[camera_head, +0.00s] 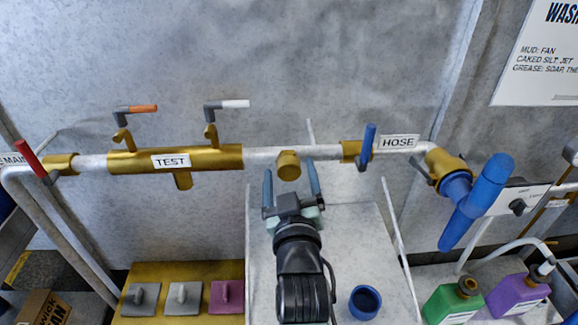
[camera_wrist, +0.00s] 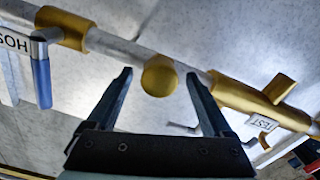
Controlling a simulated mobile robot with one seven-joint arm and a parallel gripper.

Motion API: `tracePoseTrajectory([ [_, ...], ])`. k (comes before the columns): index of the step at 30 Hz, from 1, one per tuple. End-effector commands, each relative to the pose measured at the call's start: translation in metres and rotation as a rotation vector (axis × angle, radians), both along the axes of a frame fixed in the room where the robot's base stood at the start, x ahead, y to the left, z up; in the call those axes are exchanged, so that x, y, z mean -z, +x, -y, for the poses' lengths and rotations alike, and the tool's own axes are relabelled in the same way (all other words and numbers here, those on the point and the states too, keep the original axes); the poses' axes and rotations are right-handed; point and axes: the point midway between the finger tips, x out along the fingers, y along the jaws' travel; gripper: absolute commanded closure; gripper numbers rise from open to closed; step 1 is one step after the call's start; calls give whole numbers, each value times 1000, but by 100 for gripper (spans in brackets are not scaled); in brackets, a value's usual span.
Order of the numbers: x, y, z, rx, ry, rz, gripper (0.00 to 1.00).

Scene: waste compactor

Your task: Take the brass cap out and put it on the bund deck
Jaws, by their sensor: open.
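The brass cap (camera_head: 288,165) is a round brass piece on the front of the pale pipe, between the TEST block and the HOSE label. In the wrist view the cap (camera_wrist: 159,76) shows between my fingertips. My gripper (camera_head: 291,176) is open and empty, its two blue fingers pointing at the pipe, one to each side of the cap in the picture. The fingers (camera_wrist: 159,76) show no contact with the cap. A pale grey surface (camera_head: 350,230) lies below the pipe, under my arm; I cannot tell whether it is the bund deck.
The brass TEST block (camera_head: 210,160) with levers is left of the cap; a blue-handled valve (camera_head: 367,145) is right. A blue cup (camera_head: 365,302) stands on the pale surface. A yellow board (camera_head: 140,275) holds several handled pads. Green (camera_head: 452,302) and purple (camera_head: 518,295) jugs stand right.

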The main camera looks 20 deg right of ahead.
Motion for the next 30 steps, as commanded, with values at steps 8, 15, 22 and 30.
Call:
tracePoseTrajectory([
  [8, -1, 0, 0, 0, 320, 64, 15],
  [15, -1, 0, 0, -1, 447, 89, 15],
  [22, -2, 0, -1, -1, 726, 146, 15],
  [30, 0, 0, 0, 0, 816, 164, 15],
])
